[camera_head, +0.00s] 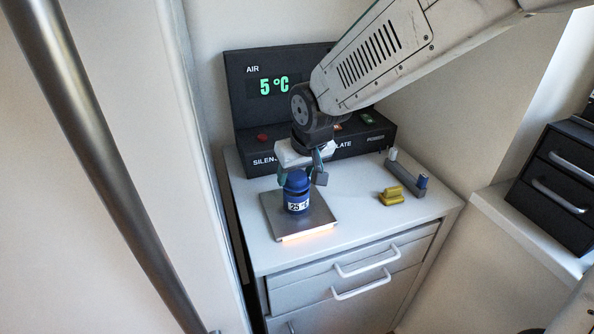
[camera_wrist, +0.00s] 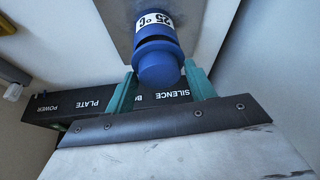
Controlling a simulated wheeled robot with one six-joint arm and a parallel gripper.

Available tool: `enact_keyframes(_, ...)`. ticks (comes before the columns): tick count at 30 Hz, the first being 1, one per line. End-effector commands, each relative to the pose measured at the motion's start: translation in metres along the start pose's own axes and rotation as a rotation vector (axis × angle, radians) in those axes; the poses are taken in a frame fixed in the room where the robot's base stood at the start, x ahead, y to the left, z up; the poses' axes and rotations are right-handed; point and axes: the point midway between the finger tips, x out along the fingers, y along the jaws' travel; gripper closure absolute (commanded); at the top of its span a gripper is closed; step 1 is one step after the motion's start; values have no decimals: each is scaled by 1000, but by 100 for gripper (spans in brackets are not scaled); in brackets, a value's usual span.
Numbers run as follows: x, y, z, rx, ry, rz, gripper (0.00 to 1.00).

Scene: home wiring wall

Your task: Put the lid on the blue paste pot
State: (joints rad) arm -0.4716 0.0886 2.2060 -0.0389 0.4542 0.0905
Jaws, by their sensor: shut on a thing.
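The blue paste pot (camera_head: 298,204), with a white label reading 25 °C, stands upright on the square metal plate (camera_head: 316,222). It also shows at the top of the wrist view (camera_wrist: 152,20). The round blue lid (camera_wrist: 157,66) is between my gripper's two green fingers, just over the pot's top. A dark band shows between lid and pot, and I cannot tell whether the lid is fully seated. My gripper (camera_wrist: 163,86) is shut on the lid; in the head view my gripper (camera_head: 303,178) is above the pot and partly hides the lid.
A black console (camera_head: 240,98) with a 5 °C display and buttons stands behind the plate. To the right are a yellow block (camera_head: 390,197) and a grey holder (camera_head: 405,175) with small blue and white pieces. The plate's front edge glows. The cabinet top's front right is clear.

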Motion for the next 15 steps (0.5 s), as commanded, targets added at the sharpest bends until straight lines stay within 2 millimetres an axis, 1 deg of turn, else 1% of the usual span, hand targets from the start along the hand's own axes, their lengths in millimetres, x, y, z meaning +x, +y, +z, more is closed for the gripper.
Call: enact_keyframes(15,12,0,5,0,-1,0,67)
